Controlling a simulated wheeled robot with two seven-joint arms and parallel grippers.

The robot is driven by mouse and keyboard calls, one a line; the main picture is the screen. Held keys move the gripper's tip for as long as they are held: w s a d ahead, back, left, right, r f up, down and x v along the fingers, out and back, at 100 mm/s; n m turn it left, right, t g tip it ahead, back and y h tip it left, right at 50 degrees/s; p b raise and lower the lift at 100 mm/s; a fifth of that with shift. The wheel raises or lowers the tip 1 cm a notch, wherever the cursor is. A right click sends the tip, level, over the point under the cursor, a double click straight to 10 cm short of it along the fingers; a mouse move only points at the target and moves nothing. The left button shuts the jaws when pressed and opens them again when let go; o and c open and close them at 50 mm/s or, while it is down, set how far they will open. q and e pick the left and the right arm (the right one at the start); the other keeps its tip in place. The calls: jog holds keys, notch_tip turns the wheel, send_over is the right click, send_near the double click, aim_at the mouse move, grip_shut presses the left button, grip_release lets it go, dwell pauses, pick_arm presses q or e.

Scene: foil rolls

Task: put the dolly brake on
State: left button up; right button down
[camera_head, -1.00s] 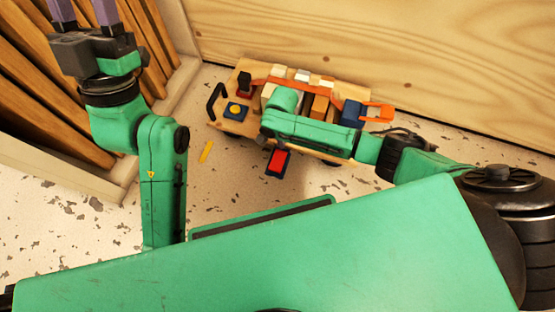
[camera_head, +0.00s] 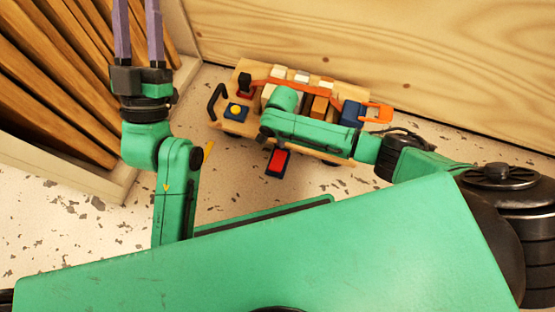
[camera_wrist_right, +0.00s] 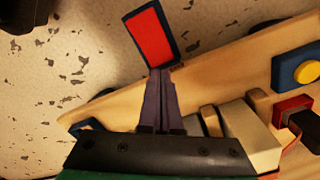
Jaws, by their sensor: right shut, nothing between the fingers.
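The dolly (camera_head: 225,125) is a pale wooden platform standing on the speckled floor by the plywood wall. A red pedal in a dark frame (camera_head: 278,162) sticks out from its near edge; I take it for the brake. It also shows in the right wrist view (camera_wrist_right: 150,35), tilted. My right gripper (camera_wrist_right: 160,72) is shut and empty, its fingertips at the pedal's near end; I cannot tell whether they touch.
The dolly carries several boxes under an orange strap (camera_head: 377,112), a blue block with a yellow button (camera_head: 236,110), a red block with a dark knob (camera_head: 244,87) and a black handle (camera_head: 216,103). A slatted wooden rack (camera_head: 60,110) stands left.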

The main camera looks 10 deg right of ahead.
pick_arm(q)
notch_tip(320, 180, down, 11)
jog(key=w+d+n+g+y+p, duration=0.1)
jog(key=g, duration=0.2)
jog(key=shift+w+d+r+y, duration=0.15)
jog(key=shift+w+d+y, duration=0.15)
jog(key=shift+y, duration=0.1)
dwell(0.4)
